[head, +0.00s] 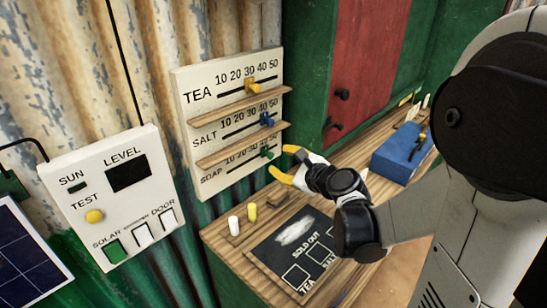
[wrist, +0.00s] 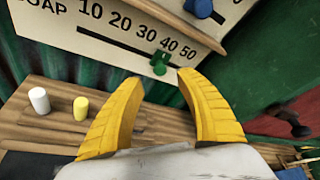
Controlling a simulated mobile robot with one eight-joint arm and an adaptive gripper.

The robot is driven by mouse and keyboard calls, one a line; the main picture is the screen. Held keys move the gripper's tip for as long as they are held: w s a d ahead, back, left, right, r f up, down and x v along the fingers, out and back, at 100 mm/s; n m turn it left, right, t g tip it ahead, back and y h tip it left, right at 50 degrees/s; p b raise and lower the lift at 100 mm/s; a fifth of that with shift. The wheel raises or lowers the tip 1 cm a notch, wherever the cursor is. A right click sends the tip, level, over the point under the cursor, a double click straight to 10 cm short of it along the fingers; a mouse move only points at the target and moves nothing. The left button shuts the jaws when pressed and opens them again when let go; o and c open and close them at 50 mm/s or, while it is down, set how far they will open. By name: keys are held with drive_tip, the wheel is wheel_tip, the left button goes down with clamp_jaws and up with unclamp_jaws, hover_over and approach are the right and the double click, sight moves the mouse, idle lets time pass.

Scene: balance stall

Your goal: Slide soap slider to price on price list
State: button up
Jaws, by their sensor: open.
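The price board (head: 230,120) on the wall has TEA, SALT and SOAP scales marked 10 to 50. The green soap slider (head: 267,153) is on the lowest scale, toward its high end; its exact value cannot be told. In the wrist view the soap slider (wrist: 159,63) stands just beyond and between my fingertips. My gripper (head: 287,164) is open and empty, its yellow fingers pointing at the slider; contact cannot be seen. A dark chalkboard (head: 270,258) lies on the counter with "SOLD OUT", "TEA" and "SALT" readable; no soap price is legible.
Small ledges (head: 240,145) separate the scales. The yellow tea slider (head: 254,86) and blue salt slider (head: 267,119) are above. White (head: 234,226) and yellow (head: 252,212) cylinders stand on the counter below. A blue box (head: 402,153) is at right.

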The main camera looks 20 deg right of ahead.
drive_tip(key=v, duration=0.5)
drive_tip(key=shift+s+r, duration=0.1)
drive_tip(key=shift+s, duration=0.3)
drive_tip(key=s+a+f+n+g, duration=0.2)
drive_tip(key=s+a+n+g, duration=0.4)
drive_tip(key=a+n, duration=0.7)
drive_tip(key=s+d+n+g+h, duration=0.1)
drive_tip(key=s+d+n+h, duration=0.1)
drive_tip(key=s+n, duration=0.8)
drive_tip(key=n, duration=0.3)
drive_tip(key=shift+s+f, duration=0.35)
idle(0.9)
